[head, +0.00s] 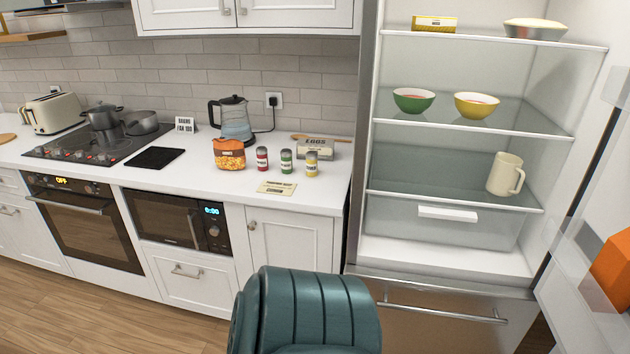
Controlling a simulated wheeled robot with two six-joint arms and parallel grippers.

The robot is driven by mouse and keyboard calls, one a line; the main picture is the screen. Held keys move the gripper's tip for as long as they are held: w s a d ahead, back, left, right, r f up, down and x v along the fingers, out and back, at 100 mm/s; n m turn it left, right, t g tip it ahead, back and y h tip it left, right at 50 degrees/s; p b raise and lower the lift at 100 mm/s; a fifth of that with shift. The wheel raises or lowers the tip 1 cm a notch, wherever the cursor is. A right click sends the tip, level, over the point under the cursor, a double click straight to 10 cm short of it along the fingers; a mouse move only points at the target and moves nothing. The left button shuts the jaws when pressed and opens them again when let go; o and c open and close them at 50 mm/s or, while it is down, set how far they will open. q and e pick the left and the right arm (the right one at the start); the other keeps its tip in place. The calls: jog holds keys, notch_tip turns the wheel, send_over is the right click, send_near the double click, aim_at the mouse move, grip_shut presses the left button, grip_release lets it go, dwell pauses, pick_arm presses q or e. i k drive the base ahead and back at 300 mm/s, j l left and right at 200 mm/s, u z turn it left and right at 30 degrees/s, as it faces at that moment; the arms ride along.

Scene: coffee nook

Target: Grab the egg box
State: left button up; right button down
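The egg box (316,148) is a small grey carton marked "EGGS". It sits on the white counter (220,187) near its right end, close to the fridge side. A wooden spoon (318,138) lies just behind it. A yellow-labelled jar (312,163) stands in front and covers part of its lower front. Neither of my grippers shows in the head view.
A green jar (286,162), a red jar (262,160) and an orange bag (229,153) stand left of the box. A kettle (233,121) is behind. The fridge (455,190) is open on the right, with bowls and a mug inside.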

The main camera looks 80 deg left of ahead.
aim_at(325, 148)
jog(key=u, duration=2.7)
